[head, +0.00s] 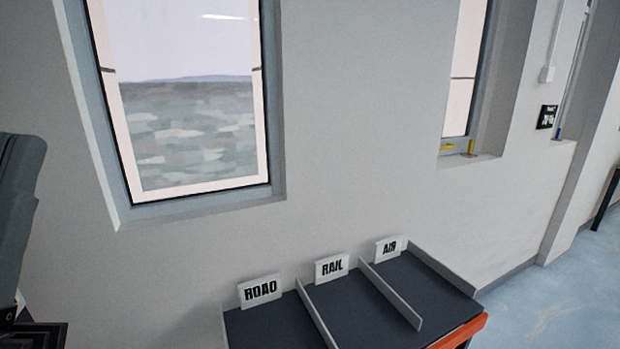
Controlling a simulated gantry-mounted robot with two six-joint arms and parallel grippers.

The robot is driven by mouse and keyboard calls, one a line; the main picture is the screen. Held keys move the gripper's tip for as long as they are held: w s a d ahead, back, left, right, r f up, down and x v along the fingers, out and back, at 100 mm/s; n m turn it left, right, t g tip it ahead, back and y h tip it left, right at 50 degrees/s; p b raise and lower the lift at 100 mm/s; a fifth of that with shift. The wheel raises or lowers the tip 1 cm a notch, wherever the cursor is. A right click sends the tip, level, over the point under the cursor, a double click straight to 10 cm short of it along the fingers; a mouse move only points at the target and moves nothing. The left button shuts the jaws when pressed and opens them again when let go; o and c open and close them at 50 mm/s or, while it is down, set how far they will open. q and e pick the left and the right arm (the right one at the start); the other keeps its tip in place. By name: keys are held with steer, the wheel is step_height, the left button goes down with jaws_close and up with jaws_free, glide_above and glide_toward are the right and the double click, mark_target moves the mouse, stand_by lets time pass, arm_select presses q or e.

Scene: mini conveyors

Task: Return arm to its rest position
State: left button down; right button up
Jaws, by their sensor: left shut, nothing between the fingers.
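My left gripper and arm show only as dark grey and black parts (18,205) cut off by the left edge of the head view. The fingertips are not clearly visible, and I see no object held there. The gripper is shut and empty. It is to the left of the sorting table and apart from it. My right gripper is not in view.
A dark sorting table (355,301) has lanes with signs ROAD (260,290), RAIL (331,268) and AIR (388,249), split by grey dividers. The visible lanes are empty. A grey wall with windows stands behind. Blue floor (560,300) is open at right.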

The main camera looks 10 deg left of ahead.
arm_select(q)
step_height(320, 180, up, 37)
steer(key=w+d+n+g+h+p, duration=0.1)
steer(key=h+p, duration=0.4)
steer(key=p, duration=3.2)
steer(key=shift+d+r+n+p, duration=0.15)
steer(key=shift+d+n+p, duration=0.2)
steer(key=shift+d, duration=0.25)
